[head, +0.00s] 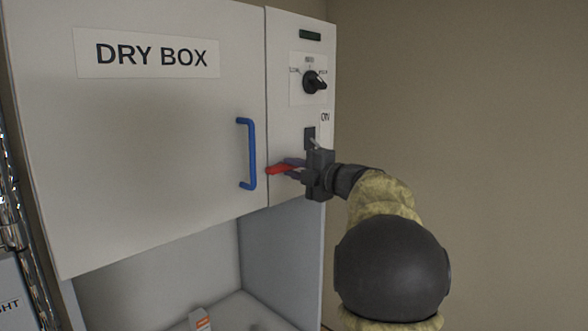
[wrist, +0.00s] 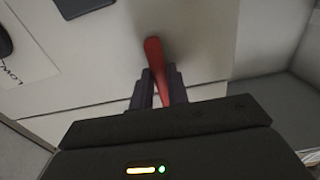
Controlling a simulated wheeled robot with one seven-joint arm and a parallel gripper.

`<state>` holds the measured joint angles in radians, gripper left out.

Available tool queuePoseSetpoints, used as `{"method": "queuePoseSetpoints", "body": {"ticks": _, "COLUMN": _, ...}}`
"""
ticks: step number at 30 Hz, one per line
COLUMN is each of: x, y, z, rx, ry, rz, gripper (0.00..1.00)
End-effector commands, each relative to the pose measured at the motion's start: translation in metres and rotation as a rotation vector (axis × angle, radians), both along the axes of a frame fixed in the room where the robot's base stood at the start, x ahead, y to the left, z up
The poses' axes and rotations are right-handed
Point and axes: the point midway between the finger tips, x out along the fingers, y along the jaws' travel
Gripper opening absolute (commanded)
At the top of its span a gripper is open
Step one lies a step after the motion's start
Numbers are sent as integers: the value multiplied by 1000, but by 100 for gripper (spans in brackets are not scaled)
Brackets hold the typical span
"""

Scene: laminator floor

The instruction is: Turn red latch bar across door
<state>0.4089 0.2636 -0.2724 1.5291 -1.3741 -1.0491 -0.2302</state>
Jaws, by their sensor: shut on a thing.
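The red latch bar (head: 280,169) shows at the right edge of the white dry box door (head: 150,150), with its red end pointing left over the seam between door and control panel. My gripper (head: 294,166) is at the panel's lower part and is shut on the bar. In the wrist view the red latch bar (wrist: 154,56) runs between the two dark fingers of my gripper (wrist: 159,88), its far end beyond the fingertips. The bar's pivot is hidden, and I cannot tell how far it overlaps the door. The door looks closed.
A blue handle (head: 250,153) stands out from the door just left of the bar. Above my gripper are a toggle switch (head: 310,137) and a black rotary knob (head: 314,82). An open bay (head: 170,285) lies below the door. Bare wall is at right.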

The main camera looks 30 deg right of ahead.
Motion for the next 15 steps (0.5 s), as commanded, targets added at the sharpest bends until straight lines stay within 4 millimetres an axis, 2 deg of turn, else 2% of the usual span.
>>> {"method": "queuePoseSetpoints", "body": {"ticks": 1, "x": 0, "y": -2, "z": 1, "rx": 2, "ry": -1, "rz": -4, "gripper": 20}}
{"method": "queuePoseSetpoints", "body": {"ticks": 4, "x": 0, "y": -1, "z": 1, "rx": 1, "ry": -1, "rz": -3, "gripper": 38}}
{"method": "queuePoseSetpoints", "body": {"ticks": 15, "x": -4, "y": -2, "z": -1, "rx": -1, "ry": 0, "rz": -2, "gripper": 38}}
